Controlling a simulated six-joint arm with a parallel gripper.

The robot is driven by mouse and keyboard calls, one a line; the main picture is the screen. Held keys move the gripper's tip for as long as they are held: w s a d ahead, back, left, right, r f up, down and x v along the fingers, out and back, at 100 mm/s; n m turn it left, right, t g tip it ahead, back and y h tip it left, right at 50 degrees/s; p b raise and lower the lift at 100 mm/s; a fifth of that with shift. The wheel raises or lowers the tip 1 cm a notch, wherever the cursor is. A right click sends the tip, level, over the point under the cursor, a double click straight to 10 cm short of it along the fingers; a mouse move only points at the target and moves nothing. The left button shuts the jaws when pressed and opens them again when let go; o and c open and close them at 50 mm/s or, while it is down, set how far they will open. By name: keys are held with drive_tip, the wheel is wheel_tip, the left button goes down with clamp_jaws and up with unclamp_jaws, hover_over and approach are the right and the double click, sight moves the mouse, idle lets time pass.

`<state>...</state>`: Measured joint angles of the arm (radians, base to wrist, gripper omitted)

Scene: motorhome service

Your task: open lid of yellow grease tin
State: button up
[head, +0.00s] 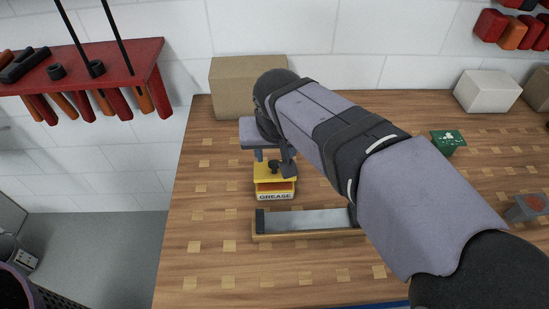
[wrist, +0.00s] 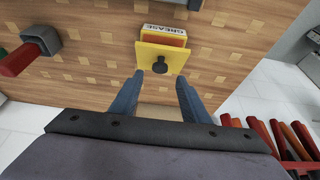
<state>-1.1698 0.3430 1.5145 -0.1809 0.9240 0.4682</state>
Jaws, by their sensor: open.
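The yellow grease tin (head: 275,187) stands upright on the wooden bench, with a white GREASE label facing the head camera. Its yellow square lid (head: 262,171) with a dark knob lies over the red-orange body. In the wrist view the lid (wrist: 151,57) and knob (wrist: 161,66) face my gripper. My gripper (head: 273,160) is just above the tin. In the wrist view its two blue-grey fingers (wrist: 160,82) are apart, with the knob lying ahead of the gap. The fingers hold nothing. My gripper partly hides the lid in the head view.
A long holder with a metal strip (head: 305,219) lies in front of the tin. A cardboard box (head: 232,88) stands behind. A green container (head: 448,143) and white box (head: 487,90) are right. A red tool rack (head: 90,62) hangs left. Bare bench lies left of the tin.

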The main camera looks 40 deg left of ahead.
sight(275, 162)
drive_tip(key=shift+p+x, duration=0.4)
drive_tip(key=shift+x, duration=2.3)
clamp_jaws()
